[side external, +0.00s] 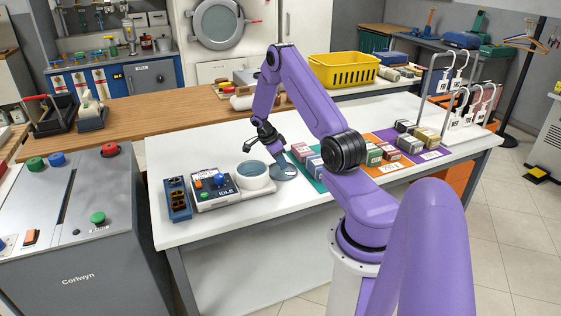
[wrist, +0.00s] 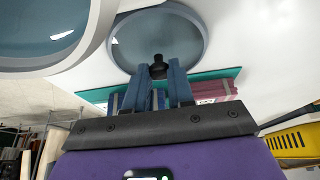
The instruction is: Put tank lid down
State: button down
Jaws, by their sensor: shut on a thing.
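The tank lid (side external: 284,172) is a round blue-grey disc with a paler rim and a black knob. It is just right of the round white tank (side external: 252,176), whose top is open and shows blue-grey liquid. My gripper (side external: 281,160) points down at the lid; in the wrist view my gripper (wrist: 158,72) has its two blue fingers shut on the knob of the lid (wrist: 158,38). The tank (wrist: 92,42) fills the upper left there, beside the lid. I cannot tell whether the lid touches the white table or hangs slightly above it.
Left of the tank are a control box (side external: 216,190) reading IDLE and a blue rack (side external: 178,199). Right of the lid, coloured mats hold several folded bundles (side external: 374,155). A yellow basket (side external: 343,71) stands behind. Bare white table (side external: 195,150) lies behind the tank.

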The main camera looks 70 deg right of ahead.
jog(key=shift+f, duration=0.15)
jog(key=c, duration=1)
grip_release()
jog(key=v, duration=1.2)
jog(key=w+a+r+n+t, duration=0.15)
jog(key=a+r+n, duration=0.25)
jog(key=a+n, duration=0.75)
jog(key=a+r+n+t, duration=0.2)
jog(key=a+r+n, duration=0.35)
jog(key=a, duration=1.15)
jog(key=s+a+n+y, duration=0.1)
jog(key=s+a+n, duration=0.3)
jog(key=s+n, duration=0.3)
jog(key=s+a+r+n+y, duration=0.1)
jog(key=s+a+n, duration=0.4)
jog(key=s+n, duration=0.3)
jog(key=s+a+n+y, duration=0.1)
jog(key=s+a+n, duration=0.3)
jog(key=s+n, duration=0.3)
jog(key=shift+s+a+r+n+y, duration=0.25)
jog(key=shift+s+r+n+y, duration=0.1)
jog(key=shift+s, duration=0.4)
